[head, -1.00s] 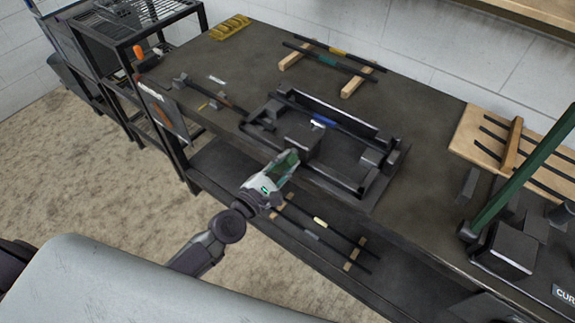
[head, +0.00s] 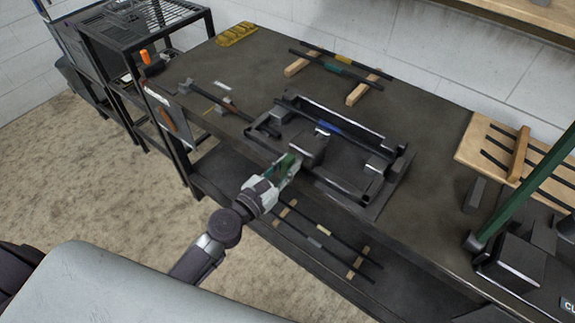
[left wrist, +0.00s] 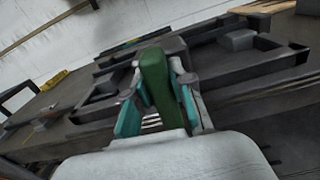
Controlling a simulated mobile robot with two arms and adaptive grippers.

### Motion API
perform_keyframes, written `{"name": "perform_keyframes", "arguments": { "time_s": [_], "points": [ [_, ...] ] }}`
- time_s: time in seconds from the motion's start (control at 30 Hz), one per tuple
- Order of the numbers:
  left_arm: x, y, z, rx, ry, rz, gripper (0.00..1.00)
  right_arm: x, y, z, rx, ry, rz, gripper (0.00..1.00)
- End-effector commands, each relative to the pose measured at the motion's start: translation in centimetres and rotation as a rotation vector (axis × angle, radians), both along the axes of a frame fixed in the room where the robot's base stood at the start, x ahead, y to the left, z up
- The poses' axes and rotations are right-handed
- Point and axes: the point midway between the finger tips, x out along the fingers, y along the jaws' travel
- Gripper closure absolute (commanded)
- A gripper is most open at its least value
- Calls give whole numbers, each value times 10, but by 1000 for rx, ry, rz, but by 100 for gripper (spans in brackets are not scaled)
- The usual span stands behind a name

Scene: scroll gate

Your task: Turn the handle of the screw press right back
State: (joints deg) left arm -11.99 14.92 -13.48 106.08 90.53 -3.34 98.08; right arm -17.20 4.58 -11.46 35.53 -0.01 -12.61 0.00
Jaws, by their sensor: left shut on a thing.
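The screw press (head: 350,193) is a dark frame at the front middle of the bench, with a blue-banded bar (head: 329,128) lying across it. Its green handle (left wrist: 155,82) stands up between the fingers of my left gripper in the left wrist view. My left gripper (head: 289,170) is shut on the handle at the front edge of the press, beside a dark block (head: 308,150). In the head view the fingers hide most of the handle. My right gripper is not in view.
Bars lie on wooden strips (head: 362,90) at the back of the bench (head: 240,75) and on the lower shelf. A tool with a long green lever (head: 530,185) and a wooden rack (head: 490,140) stand at the right. A wire-shelf rack (head: 145,20) stands at the left.

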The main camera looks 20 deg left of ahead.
Motion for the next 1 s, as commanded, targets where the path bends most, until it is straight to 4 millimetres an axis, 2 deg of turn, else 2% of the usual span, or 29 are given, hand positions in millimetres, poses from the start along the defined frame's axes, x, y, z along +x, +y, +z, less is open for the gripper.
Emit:
{"name": "perform_keyframes", "arguments": {
  "time_s": [0.37, 0.4, 0.53, 0.57, 0.87, 1.0],
  "points": [
    [-1, 0, -2, -4, 6, -1, 100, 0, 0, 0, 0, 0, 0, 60],
    [-1, 0, -2, -4, 6, -1, 76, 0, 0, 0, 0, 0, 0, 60],
    [-1, 0, -2, -4, 5, -1, 54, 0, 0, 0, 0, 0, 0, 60],
    [0, 0, -2, -4, 5, -1, 52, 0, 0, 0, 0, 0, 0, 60],
    [-1, 1, -1, -5, 4, 1, 52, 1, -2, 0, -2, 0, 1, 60],
    [-11, 4, -2, -7, 8, 2, 52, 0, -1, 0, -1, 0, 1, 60]
  ]
}}
